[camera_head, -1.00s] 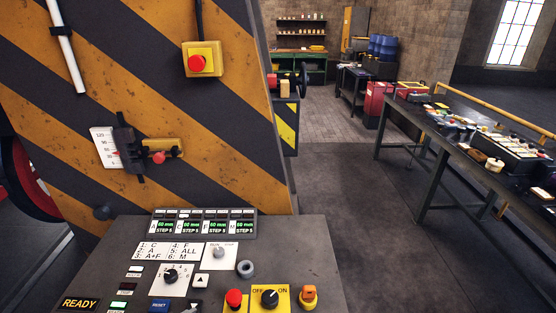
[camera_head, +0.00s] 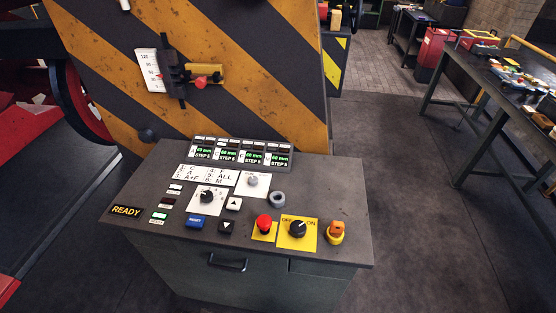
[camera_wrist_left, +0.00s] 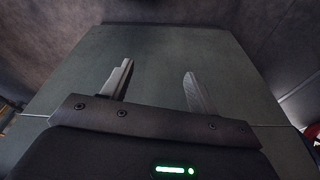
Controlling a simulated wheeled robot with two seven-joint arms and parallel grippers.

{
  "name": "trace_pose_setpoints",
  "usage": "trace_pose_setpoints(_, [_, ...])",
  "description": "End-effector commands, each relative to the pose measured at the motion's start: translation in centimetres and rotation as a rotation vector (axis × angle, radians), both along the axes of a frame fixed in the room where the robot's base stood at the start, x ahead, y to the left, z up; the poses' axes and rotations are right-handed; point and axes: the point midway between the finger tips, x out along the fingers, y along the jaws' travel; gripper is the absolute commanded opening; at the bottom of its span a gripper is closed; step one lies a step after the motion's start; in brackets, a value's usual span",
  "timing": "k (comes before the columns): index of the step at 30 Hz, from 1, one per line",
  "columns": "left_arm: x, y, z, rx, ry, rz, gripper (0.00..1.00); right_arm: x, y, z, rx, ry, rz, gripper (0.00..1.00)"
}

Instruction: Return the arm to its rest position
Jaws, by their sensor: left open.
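My left gripper (camera_wrist_left: 158,82) shows only in the left wrist view. Its two fingers are apart with nothing between them. A plain grey-green surface (camera_wrist_left: 150,45) lies beyond the fingertips; I cannot tell how far off it is. Neither gripper shows in the head view. There the control console (camera_head: 345,200) stands in the middle, with a lit READY sign (camera_head: 126,211), a red mushroom button (camera_head: 264,222), a black OFF/ON knob (camera_head: 297,229) and an orange and yellow switch (camera_head: 335,232). My right gripper is out of sight.
A black and yellow striped panel (camera_head: 240,65) rises behind the console. A red wheel (camera_head: 82,105) is at the left. A workbench (camera_head: 480,75) with parts stands at the right. The floor (camera_head: 420,180) between console and bench is clear.

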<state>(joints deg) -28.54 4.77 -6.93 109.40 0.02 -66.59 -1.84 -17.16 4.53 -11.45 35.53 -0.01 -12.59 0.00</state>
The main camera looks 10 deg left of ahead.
Motion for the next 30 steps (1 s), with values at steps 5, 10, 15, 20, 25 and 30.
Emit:
trace_pose_setpoints(5, [-3.2,0.4,-13.2,0.007,0.055,-0.01,0.59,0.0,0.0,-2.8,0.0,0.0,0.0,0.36])
trace_pose_setpoints(10, [-8.7,1.4,-23.3,0.014,0.099,-0.019,0.59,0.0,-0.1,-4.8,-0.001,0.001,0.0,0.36])
trace_pose_setpoints(15, [-14.4,2.4,-29.3,0.019,0.129,-0.029,0.59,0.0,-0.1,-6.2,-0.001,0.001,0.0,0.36])
trace_pose_setpoints(20, [-17.8,3.1,-31.5,0.022,0.145,-0.033,0.59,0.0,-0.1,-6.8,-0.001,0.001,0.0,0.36])
trace_pose_setpoints(25, [-19.0,3.3,-32.0,0.023,0.15,-0.035,0.59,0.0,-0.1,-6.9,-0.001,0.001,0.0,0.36])
trace_pose_setpoints(30, [-19.0,3.3,-32.0,0.023,0.15,-0.035,0.59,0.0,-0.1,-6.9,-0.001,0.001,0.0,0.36])
